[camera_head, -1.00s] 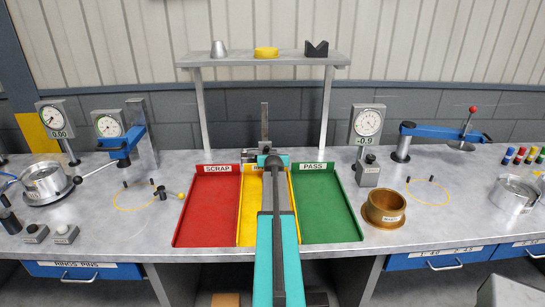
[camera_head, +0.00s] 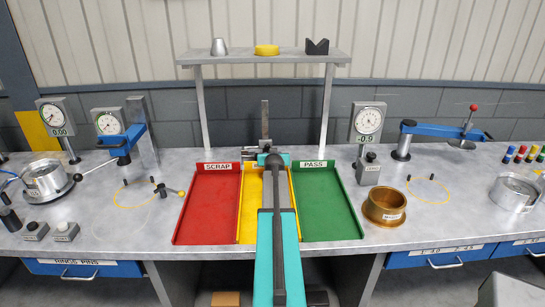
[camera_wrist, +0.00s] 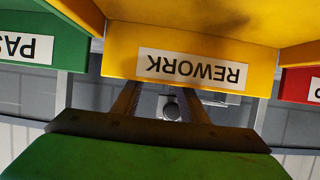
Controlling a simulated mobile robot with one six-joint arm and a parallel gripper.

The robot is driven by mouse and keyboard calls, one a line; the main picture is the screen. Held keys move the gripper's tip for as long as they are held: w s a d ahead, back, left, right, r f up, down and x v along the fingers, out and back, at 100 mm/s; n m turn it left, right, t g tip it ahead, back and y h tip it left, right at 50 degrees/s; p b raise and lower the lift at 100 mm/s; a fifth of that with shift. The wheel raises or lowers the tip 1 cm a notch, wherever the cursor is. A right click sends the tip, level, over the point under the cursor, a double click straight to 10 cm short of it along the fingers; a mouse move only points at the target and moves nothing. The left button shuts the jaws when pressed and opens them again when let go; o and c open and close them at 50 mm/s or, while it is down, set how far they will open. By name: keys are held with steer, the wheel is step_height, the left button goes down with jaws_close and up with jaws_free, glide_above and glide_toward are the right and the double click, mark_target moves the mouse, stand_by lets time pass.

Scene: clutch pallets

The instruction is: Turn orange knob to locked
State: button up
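I cannot make out a knob that is clearly orange in either view. The nearest in colour is a small yellow ball knob (camera_head: 181,194) on a short dark lever, left of the red tray in the head view. My gripper (camera_head: 265,150) is at the far end of my teal arm, above the back of the middle tray and well to the right of that knob. In the wrist view my gripper (camera_wrist: 160,92) shows two brown fingers with a gap between them and nothing held. Their tips sit close to the REWORK label.
Red SCRAP (camera_head: 207,232), yellow REWORK (camera_head: 250,225) and green PASS (camera_head: 330,225) trays lie mid-bench. A shelf (camera_head: 230,59) on posts stands behind. A brass ring (camera_head: 384,207) is right of the trays. Gauges and blue levers stand on both sides.

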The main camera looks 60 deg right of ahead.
steer(key=b+v, duration=0.2)
steer(key=v, duration=0.7)
steer(key=shift+s+a+b, duration=0.25)
steer(key=shift+a+b, duration=0.1)
steer(key=shift+v, duration=1.3)
steer(key=shift+w, duration=0.1)
